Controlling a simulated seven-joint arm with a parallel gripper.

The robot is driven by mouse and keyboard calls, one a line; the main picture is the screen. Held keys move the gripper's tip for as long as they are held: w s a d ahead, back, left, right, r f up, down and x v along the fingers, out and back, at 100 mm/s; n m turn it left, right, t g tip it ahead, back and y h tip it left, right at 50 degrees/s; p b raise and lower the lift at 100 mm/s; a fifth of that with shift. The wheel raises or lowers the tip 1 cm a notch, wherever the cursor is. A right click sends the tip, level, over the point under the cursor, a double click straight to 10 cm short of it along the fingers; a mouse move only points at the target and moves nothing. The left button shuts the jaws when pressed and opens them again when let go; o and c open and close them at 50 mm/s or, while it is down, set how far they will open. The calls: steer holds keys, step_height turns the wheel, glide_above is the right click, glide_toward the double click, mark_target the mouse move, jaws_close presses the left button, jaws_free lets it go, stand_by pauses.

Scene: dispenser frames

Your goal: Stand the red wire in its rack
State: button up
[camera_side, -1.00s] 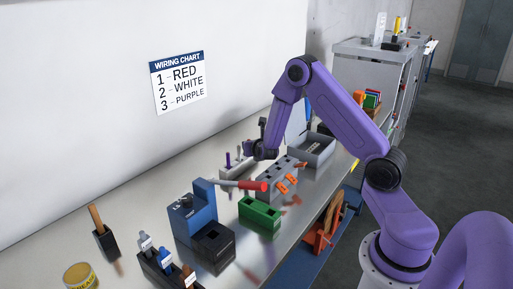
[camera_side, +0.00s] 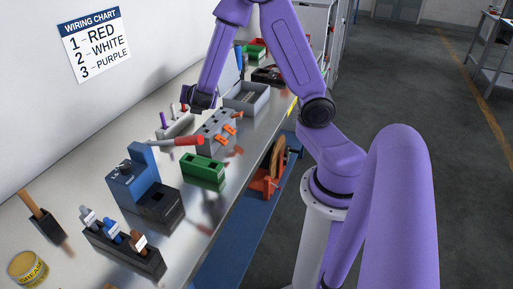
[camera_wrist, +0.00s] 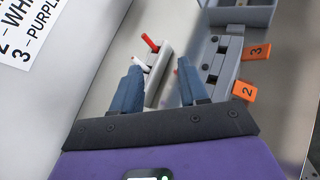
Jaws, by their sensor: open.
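The red wire (camera_side: 183,107) stands upright in the small grey rack (camera_side: 180,129) by the wall, at its far end. It also shows in the wrist view (camera_wrist: 150,43), standing in the rack (camera_wrist: 157,84). A white wire (camera_wrist: 142,64) stands beside it, and a purple wire (camera_side: 163,120) stands at the rack's near end. My gripper (camera_side: 192,106) is just above and beside the rack. In the wrist view its two blue-grey fingers (camera_wrist: 160,68) are spread apart with nothing held between them.
A grey block with orange number tags (camera_side: 218,133) stands right of the rack. A green block (camera_side: 204,172), grey bin (camera_side: 245,98) and a black holder with several tools (camera_side: 125,250) share the bench.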

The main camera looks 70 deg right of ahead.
steer(key=s+a+m+g+y, duration=0.2)
steer(key=s+a, duration=0.4)
steer(key=s, duration=0.3)
steer(key=s+a+r+m+g+y, duration=0.1)
steer(key=s+a+m+g+y, duration=0.2)
steer(key=s+a, duration=0.4)
steer(key=s+a+r+m+g+y, duration=0.1)
steer(key=s+a+m+y, duration=0.3)
steer(key=s, duration=0.8)
steer(key=shift+a+g+y, duration=0.5)
steer(key=shift+a+g, duration=0.4)
steer(key=shift+a, duration=0.25)
